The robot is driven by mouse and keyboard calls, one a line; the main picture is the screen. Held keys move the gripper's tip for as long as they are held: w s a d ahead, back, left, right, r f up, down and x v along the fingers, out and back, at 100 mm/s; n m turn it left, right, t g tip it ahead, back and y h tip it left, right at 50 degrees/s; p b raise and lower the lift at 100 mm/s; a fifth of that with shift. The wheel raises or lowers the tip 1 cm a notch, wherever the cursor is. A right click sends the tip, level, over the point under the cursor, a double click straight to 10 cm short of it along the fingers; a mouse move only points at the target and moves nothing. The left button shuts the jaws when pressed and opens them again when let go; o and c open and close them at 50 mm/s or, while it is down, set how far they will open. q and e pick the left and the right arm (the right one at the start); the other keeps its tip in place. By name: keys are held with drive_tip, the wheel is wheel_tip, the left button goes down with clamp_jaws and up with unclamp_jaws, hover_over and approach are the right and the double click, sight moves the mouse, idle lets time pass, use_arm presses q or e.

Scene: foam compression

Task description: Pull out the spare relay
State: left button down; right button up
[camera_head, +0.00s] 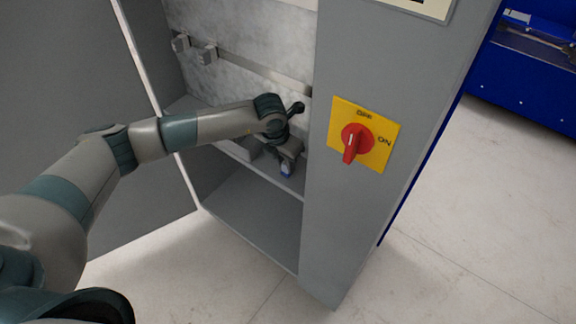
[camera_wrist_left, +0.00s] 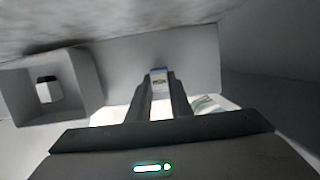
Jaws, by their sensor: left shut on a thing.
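My left gripper (camera_head: 287,168) reaches into the open grey cabinet, low in front of its pale back wall. In the left wrist view, the gripper (camera_wrist_left: 159,84) is shut on a small blue-and-white piece, which I take to be the spare relay (camera_wrist_left: 158,76). The relay also shows in the head view as a small blue spot (camera_head: 286,171) at the fingertips. The fingers hide most of it, and I cannot tell whether it touches anything behind it. My right gripper is not in view.
A grey box with a square opening (camera_wrist_left: 70,85) stands left of the fingers. The cabinet door (camera_head: 80,110) is open at left. A front panel with a red rotary switch (camera_head: 357,141) on a yellow plate flanks the opening at right. Below is a bare cabinet floor (camera_head: 250,215).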

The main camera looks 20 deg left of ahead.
use_arm(q)
drive_tip(key=shift+w+p+v, duration=0.2)
drive_tip(key=shift+p+v, duration=0.2)
drive_tip(key=shift+v, duration=0.55)
idle(1.2)
drive_tip(key=shift+d+r+p, duration=0.1)
drive_tip(key=shift+r+p, duration=0.9)
drive_tip(key=shift+r, duration=1.5)
